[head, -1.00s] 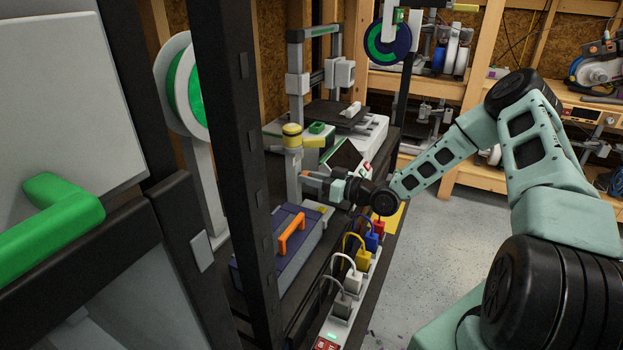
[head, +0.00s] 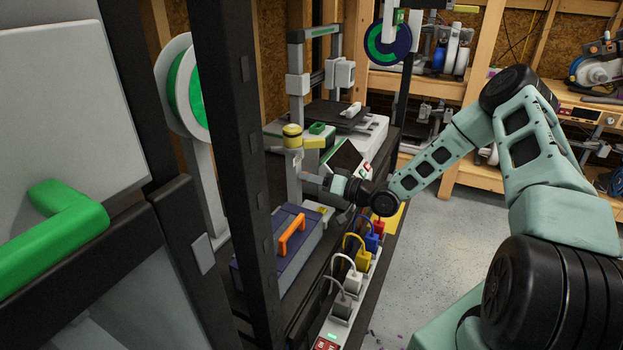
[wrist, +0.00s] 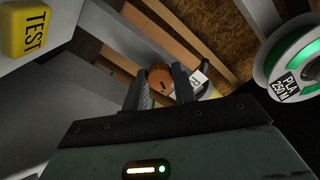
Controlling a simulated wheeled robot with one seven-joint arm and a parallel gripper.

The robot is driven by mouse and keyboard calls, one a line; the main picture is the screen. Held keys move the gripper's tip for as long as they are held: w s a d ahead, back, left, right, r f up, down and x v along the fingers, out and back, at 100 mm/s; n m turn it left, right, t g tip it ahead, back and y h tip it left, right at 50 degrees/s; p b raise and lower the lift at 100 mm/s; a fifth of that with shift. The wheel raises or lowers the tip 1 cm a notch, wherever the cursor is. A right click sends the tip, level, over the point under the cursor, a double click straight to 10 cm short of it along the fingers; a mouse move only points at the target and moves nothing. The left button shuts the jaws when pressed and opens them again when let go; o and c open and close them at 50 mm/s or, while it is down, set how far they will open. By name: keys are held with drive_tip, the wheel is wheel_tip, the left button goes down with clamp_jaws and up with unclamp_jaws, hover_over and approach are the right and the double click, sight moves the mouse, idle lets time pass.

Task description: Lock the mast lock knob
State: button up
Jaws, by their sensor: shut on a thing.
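The mast lock knob shows in the wrist view as an orange-brown round piece (wrist: 160,79) between my two fingers. My gripper (wrist: 159,84) is shut on it. In the head view my gripper (head: 312,182) reaches in from the right against the side of a grey mast (head: 293,178) with a yellow cap (head: 292,131). There the knob is hidden by the gripper and mast. Its exact turn angle cannot be read.
A blue toolbox with an orange handle (head: 292,235) stands just in front of the mast. A power strip with several plugs (head: 341,309) runs along the bench edge. A dark rack post (head: 240,150) stands nearer. A yellow TEST block (wrist: 27,34) and a spool (wrist: 295,70) flank the wrist view.

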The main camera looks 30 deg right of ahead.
drive_tip(key=m+p, duration=0.2)
drive_tip(key=m, duration=1)
drive_tip(key=shift+m, duration=0.3)
drive_tip(key=shift+d, duration=0.1)
idle(0.3)
drive_tip(key=o, duration=1)
drive_tip(key=b+v, duration=0.1)
drive_tip(key=v, duration=1.6)
drive_tip(key=shift+s+b, duration=0.25)
drive_tip(key=shift+b, duration=0.15)
